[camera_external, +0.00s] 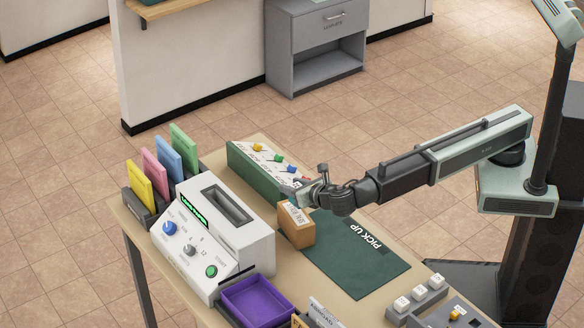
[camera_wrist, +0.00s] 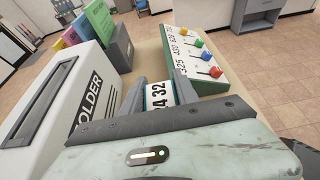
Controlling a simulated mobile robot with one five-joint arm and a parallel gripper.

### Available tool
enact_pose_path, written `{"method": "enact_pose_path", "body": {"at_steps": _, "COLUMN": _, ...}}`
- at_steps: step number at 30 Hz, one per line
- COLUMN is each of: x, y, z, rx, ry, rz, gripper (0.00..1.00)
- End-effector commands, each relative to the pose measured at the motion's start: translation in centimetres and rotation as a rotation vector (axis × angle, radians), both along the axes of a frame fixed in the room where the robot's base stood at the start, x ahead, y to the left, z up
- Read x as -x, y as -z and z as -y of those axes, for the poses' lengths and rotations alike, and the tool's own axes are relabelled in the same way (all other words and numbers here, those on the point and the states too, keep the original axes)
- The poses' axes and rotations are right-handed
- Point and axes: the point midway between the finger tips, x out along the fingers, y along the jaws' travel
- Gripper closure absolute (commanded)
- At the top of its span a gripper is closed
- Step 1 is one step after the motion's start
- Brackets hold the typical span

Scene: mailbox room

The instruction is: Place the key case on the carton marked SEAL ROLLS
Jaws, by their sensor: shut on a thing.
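A small brown carton (camera_external: 297,236) with a white label stands on the desk at the edge of the green mat; its print is too small to read surely. My gripper (camera_external: 305,194) is just above and behind the carton, close to the lever panel.
A green panel with coloured levers (camera_external: 248,166) stands just behind my gripper. A white machine (camera_external: 232,226) is on the left, with coloured folders (camera_external: 157,169) behind it. A purple tray (camera_external: 257,300) is in front. The green PICK UP mat (camera_external: 350,262) is clear.

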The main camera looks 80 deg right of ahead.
Motion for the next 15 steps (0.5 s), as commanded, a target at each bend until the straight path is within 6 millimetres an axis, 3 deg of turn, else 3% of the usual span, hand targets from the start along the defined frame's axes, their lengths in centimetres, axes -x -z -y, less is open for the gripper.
{"method": "enact_pose_path", "body": {"at_steps": 3, "x": -1.0, "y": 0.4, "z": -0.4, "rx": 0.0, "ry": 0.001, "rz": 0.0, "gripper": 1.0}}
{"method": "enact_pose_path", "body": {"at_steps": 6, "x": -0.7, "y": 2.9, "z": -0.3, "rx": -0.001, "ry": 0.0, "rz": 0.001, "gripper": 1.0}}
{"method": "enact_pose_path", "body": {"at_steps": 9, "x": -0.7, "y": 4.0, "z": -0.3, "rx": 0.0, "ry": 0.0, "rz": 0.001, "gripper": 1.0}}
{"method": "enact_pose_path", "body": {"at_steps": 15, "x": -0.7, "y": 3.5, "z": -0.3, "rx": 0.0, "ry": 0.0, "rz": 0.001, "gripper": 1.0}}
